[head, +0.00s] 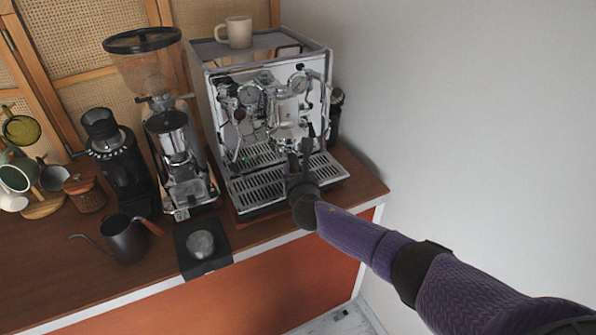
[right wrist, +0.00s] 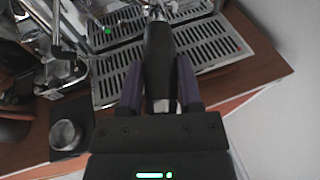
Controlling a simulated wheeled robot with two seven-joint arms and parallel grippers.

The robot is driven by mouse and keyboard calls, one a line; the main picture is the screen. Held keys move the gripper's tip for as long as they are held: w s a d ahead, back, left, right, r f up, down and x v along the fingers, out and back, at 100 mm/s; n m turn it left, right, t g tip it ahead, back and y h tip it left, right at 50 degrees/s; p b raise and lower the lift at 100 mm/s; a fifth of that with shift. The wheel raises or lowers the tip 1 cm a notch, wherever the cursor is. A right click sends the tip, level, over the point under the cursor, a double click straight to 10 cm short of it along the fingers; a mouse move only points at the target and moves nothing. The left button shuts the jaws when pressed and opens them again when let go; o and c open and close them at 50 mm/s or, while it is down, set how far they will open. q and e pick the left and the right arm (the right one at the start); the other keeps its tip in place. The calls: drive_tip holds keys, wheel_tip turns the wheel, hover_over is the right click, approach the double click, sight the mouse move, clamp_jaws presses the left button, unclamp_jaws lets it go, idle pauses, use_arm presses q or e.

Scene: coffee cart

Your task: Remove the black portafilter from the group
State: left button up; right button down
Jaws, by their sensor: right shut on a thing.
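The espresso machine (head: 268,115) stands at the back of the counter, with its chrome group (head: 287,115) at the front. My right gripper (head: 300,160) is in front of the group, above the drip tray. In the right wrist view the right gripper (right wrist: 160,95) is shut on the black handle of the portafilter (right wrist: 159,60), with a finger on each side. The portafilter's far end runs toward the machine; whether it is still locked in the group cannot be told. My left gripper is not in view.
A slatted drip tray (head: 258,190) lies under the group. A tamping stand (head: 201,246), a grinder (head: 170,140) and a black kettle (head: 125,238) stand to the left. A beige mug (head: 238,32) sits on the machine. The wall (head: 460,110) is to the right.

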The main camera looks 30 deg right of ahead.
drive_tip(key=shift+w+a+m+h, duration=0.15)
drive_tip(key=shift+a+m+h, duration=0.25)
drive_tip(key=shift+a+h, duration=0.1)
drive_tip(key=shift+w+a+m+g+h, duration=0.35)
drive_tip(key=shift+a+m+g+h, duration=0.3)
drive_tip(key=shift+h, duration=0.25)
drive_tip(key=shift+w+a+m+g+h, duration=0.35)
drive_tip(key=shift+w+a+m+h, duration=0.05)
drive_tip(key=shift+a+m+h, duration=0.25)
drive_tip(key=shift+f, duration=0.1)
